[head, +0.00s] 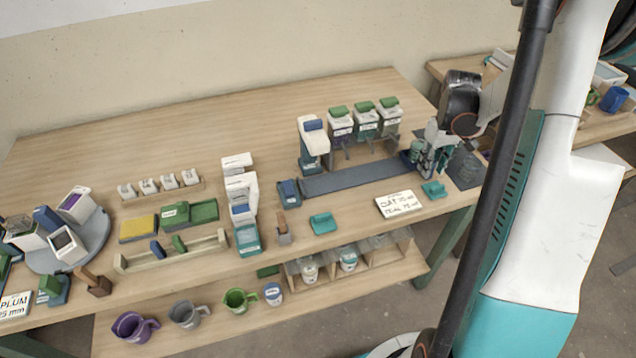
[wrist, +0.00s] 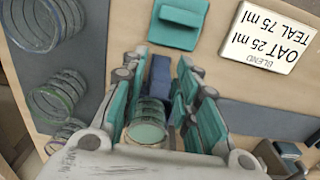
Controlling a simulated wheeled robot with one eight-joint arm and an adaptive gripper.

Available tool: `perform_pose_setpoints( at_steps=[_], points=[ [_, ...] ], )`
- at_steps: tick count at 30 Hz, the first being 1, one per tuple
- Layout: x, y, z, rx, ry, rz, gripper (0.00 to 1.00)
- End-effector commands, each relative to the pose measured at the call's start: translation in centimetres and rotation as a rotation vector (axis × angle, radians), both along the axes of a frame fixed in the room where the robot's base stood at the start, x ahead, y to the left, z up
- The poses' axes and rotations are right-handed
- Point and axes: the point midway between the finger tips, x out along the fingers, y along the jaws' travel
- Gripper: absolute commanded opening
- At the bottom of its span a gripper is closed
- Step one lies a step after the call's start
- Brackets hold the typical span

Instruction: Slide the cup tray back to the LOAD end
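The dark blue cup tray (head: 408,158) is at the right end of the long grey track (head: 355,179) in the head view, partly hidden by my gripper. A clear ribbed cup with pale green inside (wrist: 148,125) shows between my fingers in the wrist view. A dark blue upright part (wrist: 159,78), apparently the tray's handle, stands just beyond it. My gripper (wrist: 160,68) has its teal fingers on either side of this blue part, with narrow gaps visible. In the head view my gripper (head: 430,158) points down at the tray end. Any contact lower down is hidden.
Several dispensers with green lids (head: 364,122) stand behind the track. A white recipe card (head: 400,204) and a teal block (head: 434,189) lie in front. More ribbed cups (wrist: 55,98) stand on a dark mat beside my gripper. A blue block (head: 289,193) is by the track's left end.

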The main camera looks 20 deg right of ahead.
Motion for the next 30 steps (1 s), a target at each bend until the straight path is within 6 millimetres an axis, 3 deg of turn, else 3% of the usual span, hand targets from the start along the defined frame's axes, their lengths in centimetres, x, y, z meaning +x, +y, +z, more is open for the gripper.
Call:
perform_pose_setpoints(
  at_steps=[11,30],
  points=[
    [0.0,0.0,0.4,0.0,0.0,0.0,0.32],
    [0.0,0.0,6.9,0.0,0.0,0.0,0.32]
  ],
)
